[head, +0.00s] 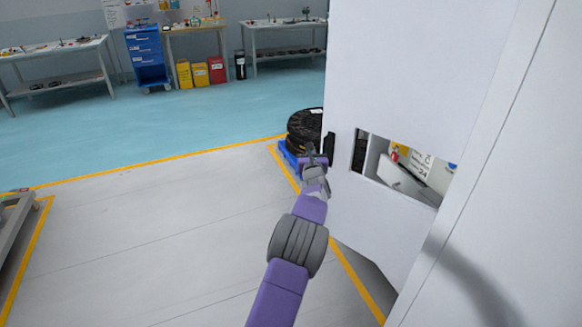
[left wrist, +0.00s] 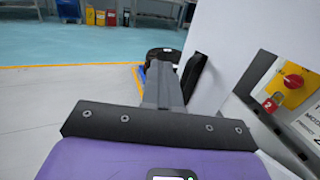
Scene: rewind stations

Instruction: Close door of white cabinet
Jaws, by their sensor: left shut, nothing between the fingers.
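The white cabinet (head: 530,190) fills the right side of the head view. Its white door (head: 400,60) stands swung out, with a rectangular cut-out in it. A black handle (head: 330,146) is on the door's left edge; the left wrist view shows it too (left wrist: 193,76). My left gripper (head: 313,152) is beside the handle, on its left. In the left wrist view its fingers (left wrist: 161,78) are shut and empty, just left of the handle. I cannot tell whether they touch it. My right gripper is out of view.
Through the cut-out, a red knob on a yellow plate (left wrist: 292,85) shows. A stack of black rings (head: 305,128) on a blue base stands behind my gripper. Open floor lies to the left, with yellow lines. Workbenches (head: 285,25) and a blue drawer cart (head: 148,55) stand far back.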

